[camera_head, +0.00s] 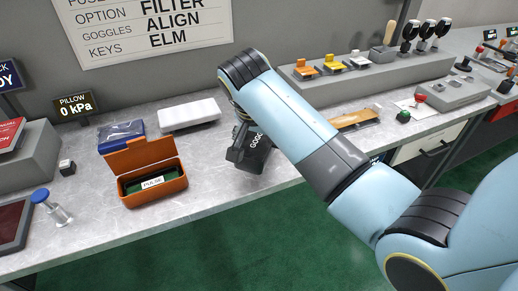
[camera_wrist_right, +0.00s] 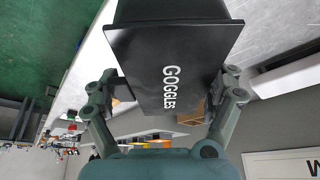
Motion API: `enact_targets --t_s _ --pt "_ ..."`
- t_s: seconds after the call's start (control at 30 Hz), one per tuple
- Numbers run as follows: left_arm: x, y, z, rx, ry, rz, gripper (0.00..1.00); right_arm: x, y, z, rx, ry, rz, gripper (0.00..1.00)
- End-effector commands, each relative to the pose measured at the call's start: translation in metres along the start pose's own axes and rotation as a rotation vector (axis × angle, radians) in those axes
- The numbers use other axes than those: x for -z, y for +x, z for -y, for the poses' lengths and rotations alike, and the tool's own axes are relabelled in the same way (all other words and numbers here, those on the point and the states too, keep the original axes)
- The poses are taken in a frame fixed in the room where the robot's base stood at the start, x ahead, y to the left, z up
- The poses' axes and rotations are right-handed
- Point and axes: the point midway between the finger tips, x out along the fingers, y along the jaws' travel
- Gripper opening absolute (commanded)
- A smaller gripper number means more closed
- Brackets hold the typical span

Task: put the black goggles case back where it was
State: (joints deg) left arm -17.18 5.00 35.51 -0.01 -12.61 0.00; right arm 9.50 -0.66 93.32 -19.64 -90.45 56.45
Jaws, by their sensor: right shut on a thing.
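The black goggles case (camera_wrist_right: 180,62) fills the middle of the right wrist view, with white lettering "GOGGLES" on its face. My right gripper (camera_wrist_right: 165,95) is shut on it, with one finger on each side. In the head view the case (camera_head: 257,158) is partly hidden behind my right arm, at the counter's front part. My right gripper (camera_head: 240,150) is at its left side there. I cannot tell whether the case touches the counter. My left gripper is not in view.
An open orange case (camera_head: 150,198) labelled "PULSE" stands left of my right gripper. A white block (camera_head: 189,115) and a blue packet (camera_head: 121,134) lie behind it. A grey stand (camera_head: 365,76) with colored switches is at the right. Bare counter (camera_head: 215,175) lies between the orange and black cases.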

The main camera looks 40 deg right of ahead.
Motion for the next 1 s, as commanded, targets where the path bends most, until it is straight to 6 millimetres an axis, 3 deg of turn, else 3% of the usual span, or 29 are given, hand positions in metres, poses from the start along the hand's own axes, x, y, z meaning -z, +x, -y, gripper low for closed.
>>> enact_targets --t_s 0.17,0.5,0.87,0.9,1.0 --pt "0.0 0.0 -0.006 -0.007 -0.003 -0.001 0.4 0.006 0.015 0.017 0.001 0.0 0.0 0.39" --pt "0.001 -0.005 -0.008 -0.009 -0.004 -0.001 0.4 -0.008 0.052 0.018 0.0 -0.001 0.0 0.39" --pt "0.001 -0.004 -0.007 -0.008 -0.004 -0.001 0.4 -0.01 0.056 0.018 0.0 0.0 0.0 0.39" --pt "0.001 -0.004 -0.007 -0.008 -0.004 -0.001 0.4 -0.011 0.057 0.017 0.0 -0.001 0.001 0.89" --pt "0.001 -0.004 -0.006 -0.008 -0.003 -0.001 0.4 -0.011 0.056 0.017 0.0 -0.001 0.001 1.0"
